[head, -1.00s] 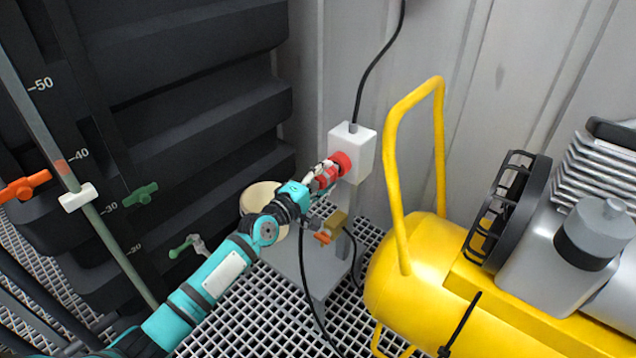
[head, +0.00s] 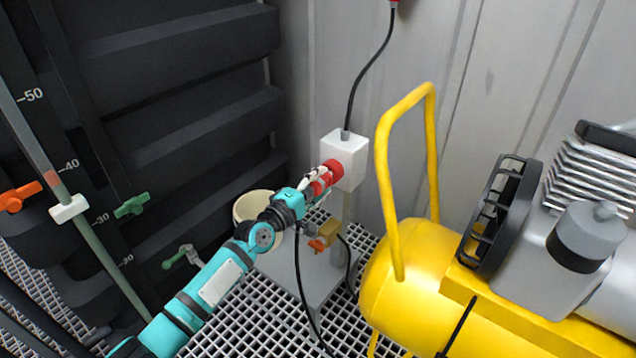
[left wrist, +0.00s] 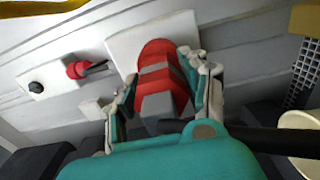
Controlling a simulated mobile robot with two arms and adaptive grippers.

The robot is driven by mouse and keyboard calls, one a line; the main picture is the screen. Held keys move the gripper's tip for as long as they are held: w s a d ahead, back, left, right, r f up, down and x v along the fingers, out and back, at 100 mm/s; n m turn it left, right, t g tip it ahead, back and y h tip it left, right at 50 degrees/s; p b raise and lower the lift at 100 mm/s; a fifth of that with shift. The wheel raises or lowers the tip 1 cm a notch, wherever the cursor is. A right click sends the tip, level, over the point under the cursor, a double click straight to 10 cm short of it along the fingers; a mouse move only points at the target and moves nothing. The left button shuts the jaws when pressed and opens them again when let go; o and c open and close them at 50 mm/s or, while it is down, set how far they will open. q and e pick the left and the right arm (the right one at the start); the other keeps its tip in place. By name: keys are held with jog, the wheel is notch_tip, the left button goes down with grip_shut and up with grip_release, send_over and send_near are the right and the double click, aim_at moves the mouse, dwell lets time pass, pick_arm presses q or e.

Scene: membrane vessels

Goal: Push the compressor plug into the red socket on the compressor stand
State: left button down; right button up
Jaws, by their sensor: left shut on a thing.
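My left gripper (head: 318,185) is shut on the red compressor plug (head: 321,186), one finger on each side of it in the left wrist view, where the plug (left wrist: 162,88) has a grey band. The red socket (head: 333,169) sticks out from the white box on the compressor stand (head: 343,150). The plug's front end is in line with the socket (left wrist: 158,48) and meets it with no gap that I can see. How deep it sits is hidden. A dark cable hangs down from the plug end. My right gripper is not in view.
The yellow compressor (head: 420,275) with its tall handle stands close to the right. A brass valve with an orange lever (head: 318,244) is below the gripper. A cream bucket (head: 252,205) stands behind my arm. Dark ribbed tank walls (head: 190,90) rise at the left.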

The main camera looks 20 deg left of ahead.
pick_arm(q)
jog(key=shift+w+d+b, duration=0.2)
jog(key=shift+w+b, duration=0.1)
jog(key=shift+w, duration=0.25)
dwell(0.5)
jog(key=c, duration=0.6)
grip_release()
jog(key=shift+s, duration=0.1)
